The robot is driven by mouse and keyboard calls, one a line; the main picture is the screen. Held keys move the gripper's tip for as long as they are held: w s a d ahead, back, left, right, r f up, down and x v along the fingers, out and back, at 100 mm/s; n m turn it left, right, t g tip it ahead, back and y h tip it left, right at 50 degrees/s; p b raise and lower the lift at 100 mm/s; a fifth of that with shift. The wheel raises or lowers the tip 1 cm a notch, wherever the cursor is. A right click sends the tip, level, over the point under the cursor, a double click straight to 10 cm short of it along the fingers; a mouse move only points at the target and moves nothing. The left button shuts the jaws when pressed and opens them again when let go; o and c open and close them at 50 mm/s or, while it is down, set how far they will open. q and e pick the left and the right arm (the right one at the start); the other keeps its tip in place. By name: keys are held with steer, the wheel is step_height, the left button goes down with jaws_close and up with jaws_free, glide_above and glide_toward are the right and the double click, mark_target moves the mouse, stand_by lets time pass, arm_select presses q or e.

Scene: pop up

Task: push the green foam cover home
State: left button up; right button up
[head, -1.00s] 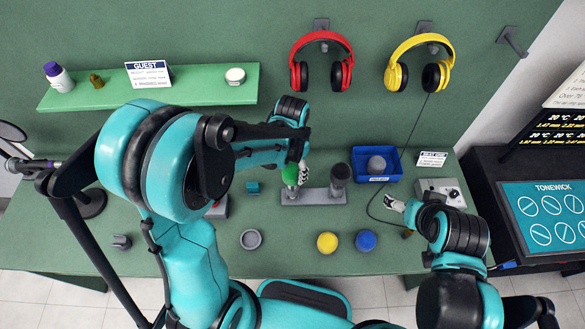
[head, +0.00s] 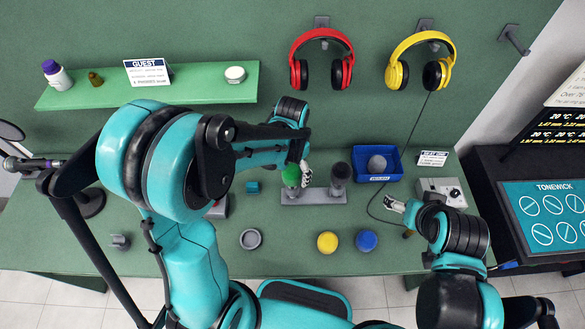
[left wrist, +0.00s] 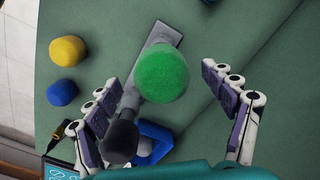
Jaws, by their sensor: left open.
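The green foam cover (head: 291,175) sits on top of the left post of a grey two-post stand (head: 322,196). In the left wrist view the green cover (left wrist: 162,73) lies between my spread fingers, with visible gaps on both sides. My left gripper (head: 304,174) is open and just right of the cover in the head view; it also shows in the left wrist view (left wrist: 165,108). How far down the cover sits on its post is hidden. My right gripper (head: 396,205) is over the right of the table, small in view, its jaws unclear.
A dark foam cover (head: 341,172) tops the stand's right post. A blue bin (head: 369,177) holding a grey ball stands behind it. A cable runs near my right gripper.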

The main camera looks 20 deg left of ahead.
arm_select(q)
step_height(320, 180, up, 12)
stand_by(0.5)
steer(key=s+a+f+n+t+b, duration=0.2)
steer(key=s+n+t+b, duration=0.1)
steer(key=s, duration=0.2)
steer(key=s+a+f+n+t+b, duration=0.2)
steer(key=s+a+n+t+b, duration=0.1)
steer(key=s+t, duration=0.1)
steer(key=shift+s+f, duration=0.3)
steer(key=shift+s, duration=0.3)
stand_by(0.5)
